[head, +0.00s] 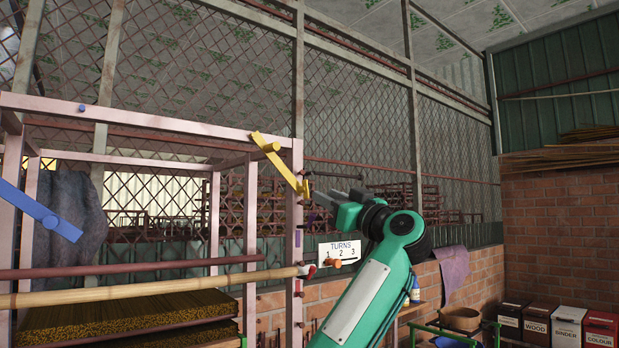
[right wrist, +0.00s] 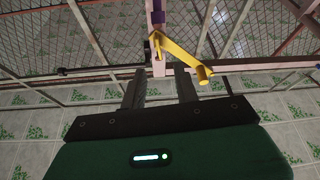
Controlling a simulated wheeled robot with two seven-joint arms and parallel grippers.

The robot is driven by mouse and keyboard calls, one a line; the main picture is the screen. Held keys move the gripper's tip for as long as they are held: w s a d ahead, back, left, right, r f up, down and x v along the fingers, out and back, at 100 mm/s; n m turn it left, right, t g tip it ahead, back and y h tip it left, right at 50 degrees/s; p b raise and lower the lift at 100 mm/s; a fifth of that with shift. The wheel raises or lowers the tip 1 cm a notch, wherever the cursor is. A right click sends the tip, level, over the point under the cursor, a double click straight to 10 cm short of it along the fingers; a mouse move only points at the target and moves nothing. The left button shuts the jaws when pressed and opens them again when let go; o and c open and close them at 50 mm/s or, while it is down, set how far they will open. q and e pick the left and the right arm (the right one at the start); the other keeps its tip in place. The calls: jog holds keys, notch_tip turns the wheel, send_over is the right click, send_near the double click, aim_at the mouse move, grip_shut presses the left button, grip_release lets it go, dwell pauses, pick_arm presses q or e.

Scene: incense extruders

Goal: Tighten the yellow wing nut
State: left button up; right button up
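The yellow wing nut (head: 279,161) is a slanted bar with a round knob, at the top right corner of the pink frame (head: 298,225). In the right wrist view the yellow wing nut (right wrist: 181,57) lies just beyond the fingertips, slanting from between them to the right finger's outer side. My right gripper (head: 318,196) is close to the bar's lower end in the head view. Its two fingers are apart and empty in the right wrist view (right wrist: 159,79). I cannot tell whether a finger touches the bar. My left gripper is not in view.
A blue bar (head: 38,211) sits on the frame's left post. A white "TURNS 1 2 3" sign (head: 340,250) with an orange-red peg (head: 334,263) is below my right gripper. A bamboo pole (head: 150,291) crosses the frame. Labelled boxes (head: 556,324) stand at the far right.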

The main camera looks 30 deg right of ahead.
aim_at(308, 186)
jog(key=p+x, duration=0.3)
jog(key=x, duration=0.3)
jog(key=shift+r, duration=0.15)
jog(key=shift+w+r, duration=0.1)
jog(key=shift+w, duration=0.55)
grip_shut()
